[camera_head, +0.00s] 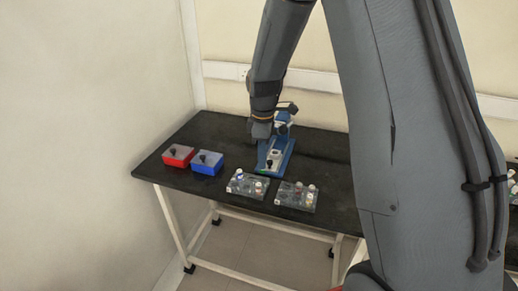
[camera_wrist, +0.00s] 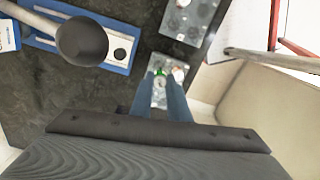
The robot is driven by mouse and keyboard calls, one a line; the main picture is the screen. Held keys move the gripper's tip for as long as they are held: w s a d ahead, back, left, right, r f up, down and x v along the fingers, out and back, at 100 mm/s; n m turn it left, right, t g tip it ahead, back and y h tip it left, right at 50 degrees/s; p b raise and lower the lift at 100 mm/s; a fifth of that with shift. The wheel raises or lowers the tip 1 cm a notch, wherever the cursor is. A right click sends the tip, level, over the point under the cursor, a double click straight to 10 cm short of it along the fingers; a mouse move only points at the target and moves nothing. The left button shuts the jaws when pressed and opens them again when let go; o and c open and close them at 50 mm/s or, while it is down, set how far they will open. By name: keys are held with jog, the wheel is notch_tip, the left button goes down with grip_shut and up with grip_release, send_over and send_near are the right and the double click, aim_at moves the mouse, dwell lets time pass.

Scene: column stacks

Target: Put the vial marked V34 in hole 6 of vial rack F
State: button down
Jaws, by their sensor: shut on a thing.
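My gripper (camera_wrist: 163,80) points down at a clear vial rack, its two blue-grey fingers close together. It is shut on what looks like a small vial, mostly hidden between the fingertips; I cannot read its mark. A green cap (camera_wrist: 159,71) shows at the fingertips, but I cannot tell if it belongs to the held vial. In the head view two clear racks stand at the table's front: a left rack (camera_head: 240,188) and a right rack (camera_head: 289,200), both with several capped vials. Their letters and hole numbers are unreadable. The fingertips are hidden in the head view.
A blue-based instrument (camera_head: 282,166) stands behind the racks; its dark round knob (camera_wrist: 82,41) is close to the wrist camera. A red box (camera_head: 179,160) and a blue box (camera_head: 206,169) stand at the left. The black table (camera_head: 212,127) is bare at the back left.

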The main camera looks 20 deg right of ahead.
aim_at(263, 172)
jog(key=shift+w, duration=0.15)
jog(key=shift+f+b, duration=1.55)
jog(key=shift+f, duration=0.35)
jog(key=shift+p, duration=0.4)
jog(key=shift+f, duration=0.65)
dwell(0.8)
jog(key=shift+f, duration=0.35)
jog(key=shift+f, duration=0.1)
jog(key=c, duration=1.3)
grip_release()
